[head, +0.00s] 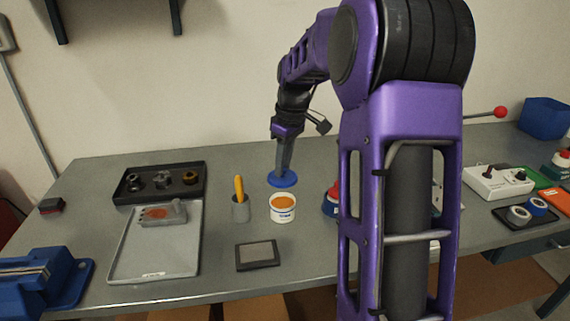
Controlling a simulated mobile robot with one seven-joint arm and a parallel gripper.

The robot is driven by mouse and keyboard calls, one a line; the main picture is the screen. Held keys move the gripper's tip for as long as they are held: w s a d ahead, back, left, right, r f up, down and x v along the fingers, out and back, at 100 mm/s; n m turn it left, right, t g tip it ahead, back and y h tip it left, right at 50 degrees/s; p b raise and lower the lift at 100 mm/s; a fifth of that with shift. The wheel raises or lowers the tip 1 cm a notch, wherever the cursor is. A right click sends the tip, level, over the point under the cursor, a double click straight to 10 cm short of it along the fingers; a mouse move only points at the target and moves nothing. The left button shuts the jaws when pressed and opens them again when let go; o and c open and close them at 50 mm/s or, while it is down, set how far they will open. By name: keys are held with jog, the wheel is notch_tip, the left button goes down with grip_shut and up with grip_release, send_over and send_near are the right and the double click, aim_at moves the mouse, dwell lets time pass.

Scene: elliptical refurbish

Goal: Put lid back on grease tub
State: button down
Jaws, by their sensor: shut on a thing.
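The grease tub (284,213) is a small white tub, open at the top, with orange grease showing inside. It stands upright on the grey workbench near the middle. The blue round lid (291,182) is just behind the tub in the picture. My gripper (284,173) points down and is shut on the lid. The lid looks roughly level; I cannot tell whether it touches the bench or is held above it. The fingertips are small and partly merge with the lid.
Left of the tub stands a grey cup (240,210) with a yellow-handled tool. A small dark-framed pad (257,255) lies in front. A grey tray (150,262), a black parts tray (128,194) and a blue vise (50,283) are further left. My arm hides part of the bench right of the tub.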

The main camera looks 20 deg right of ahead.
aim_at(285, 177)
jog(key=shift+w, duration=0.1)
notch_tip(285, 177, down, 5)
jog(key=b, duration=0.4)
jog(key=shift+r, duration=0.15)
jog(key=shift+f+b, duration=0.45)
jog(key=shift+f, duration=0.4)
jog(key=shift+p, duration=0.35)
dwell(0.5)
jog(key=shift+f, duration=0.15)
dwell(1.3)
jog(key=shift+c, duration=0.8)
grip_release()
